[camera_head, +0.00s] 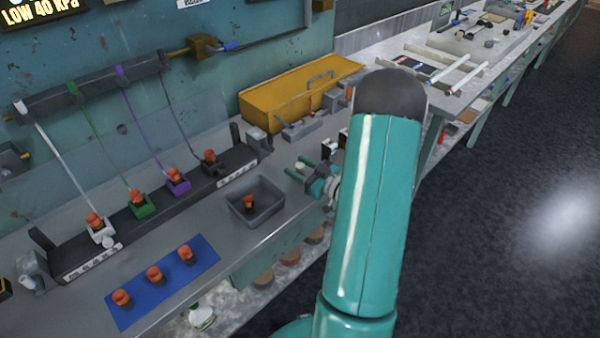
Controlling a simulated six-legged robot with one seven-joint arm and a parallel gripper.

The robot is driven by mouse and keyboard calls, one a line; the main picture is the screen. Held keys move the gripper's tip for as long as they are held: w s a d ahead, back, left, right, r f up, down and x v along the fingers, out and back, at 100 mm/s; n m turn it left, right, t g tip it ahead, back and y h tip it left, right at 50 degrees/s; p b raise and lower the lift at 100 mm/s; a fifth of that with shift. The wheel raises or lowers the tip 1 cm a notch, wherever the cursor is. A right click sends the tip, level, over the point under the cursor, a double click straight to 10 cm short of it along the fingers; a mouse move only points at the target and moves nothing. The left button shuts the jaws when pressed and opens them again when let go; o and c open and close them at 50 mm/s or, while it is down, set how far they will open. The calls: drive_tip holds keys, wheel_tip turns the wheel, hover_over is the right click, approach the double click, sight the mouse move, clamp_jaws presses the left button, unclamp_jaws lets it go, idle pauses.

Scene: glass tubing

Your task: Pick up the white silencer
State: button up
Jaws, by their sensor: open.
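My gripper (297,168) is at the right end of the bench, its teal fingers apart and pointing left. A small whitish piece (300,166) shows between or just behind the fingers; I cannot tell if it is touched, or if it is the white silencer. A white square holder (102,234) stands at the left end of the dark rack, with an orange-topped piece (94,220) in it. A small white rounded piece (109,242) sits at that holder's front. My teal arm hides part of the bench behind it.
Green (141,209) and purple (178,186) holders stand along the rack (215,172), with tubes above. A grey bin (268,212) holds one orange-topped piece. A blue mat (200,262) bears three more. A yellow box (270,108) stands behind. Bare bench lies between mat and bin.

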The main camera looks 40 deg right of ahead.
drive_tip(key=c, duration=1)
drive_tip(key=shift+c, duration=0.2)
